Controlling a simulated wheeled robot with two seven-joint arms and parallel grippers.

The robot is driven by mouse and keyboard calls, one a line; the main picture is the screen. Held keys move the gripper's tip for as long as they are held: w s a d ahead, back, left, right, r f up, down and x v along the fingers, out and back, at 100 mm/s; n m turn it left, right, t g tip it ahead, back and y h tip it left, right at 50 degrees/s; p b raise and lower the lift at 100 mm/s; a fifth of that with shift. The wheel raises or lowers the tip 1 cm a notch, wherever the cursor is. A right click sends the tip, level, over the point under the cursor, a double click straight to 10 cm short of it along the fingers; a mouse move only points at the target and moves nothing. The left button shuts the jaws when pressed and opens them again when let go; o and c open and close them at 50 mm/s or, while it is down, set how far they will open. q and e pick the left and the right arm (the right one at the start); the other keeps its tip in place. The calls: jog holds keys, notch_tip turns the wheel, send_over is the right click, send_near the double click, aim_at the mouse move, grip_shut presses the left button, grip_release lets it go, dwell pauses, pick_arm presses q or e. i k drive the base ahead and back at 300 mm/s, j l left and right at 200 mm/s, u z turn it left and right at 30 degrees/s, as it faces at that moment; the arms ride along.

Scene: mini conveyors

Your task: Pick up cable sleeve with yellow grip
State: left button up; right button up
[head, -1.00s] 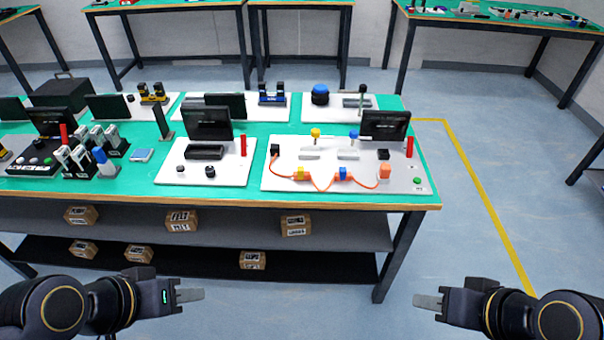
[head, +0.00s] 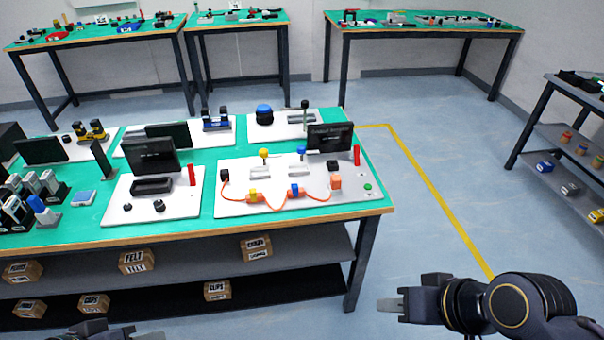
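The cable sleeve with the yellow grip (head: 253,194) sits on an orange cable on a white board at the right of the green-topped table. A similar sleeve with a blue grip (head: 294,190) is to its right on the same cable. My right gripper (head: 390,305) is in front of the table's right end, well apart from the sleeves. Its fingers show side-on, so I cannot tell its opening. My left gripper (head: 90,328) is partly cut off at the bottom left, also far from the sleeves, and its opening is unclear.
A small dark screen (head: 331,138), a yellow knob (head: 264,153) and a red post (head: 357,155) stand around the cable. Labelled boxes, one of them marked FELT (head: 136,262), lie on the shelves below. Open floor (head: 430,220) lies right of the table.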

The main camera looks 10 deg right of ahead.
aim_at(254, 196)
jog(key=z, duration=0.95)
jog(key=j+z, duration=0.45)
jog(key=j, duration=0.2)
jog(key=j+z, duration=0.4)
jog(key=j, duration=0.25)
jog(key=k+j+z, duration=0.1)
jog(key=j+z, duration=0.35)
jog(key=j, duration=0.5)
jog(key=k, duration=0.05)
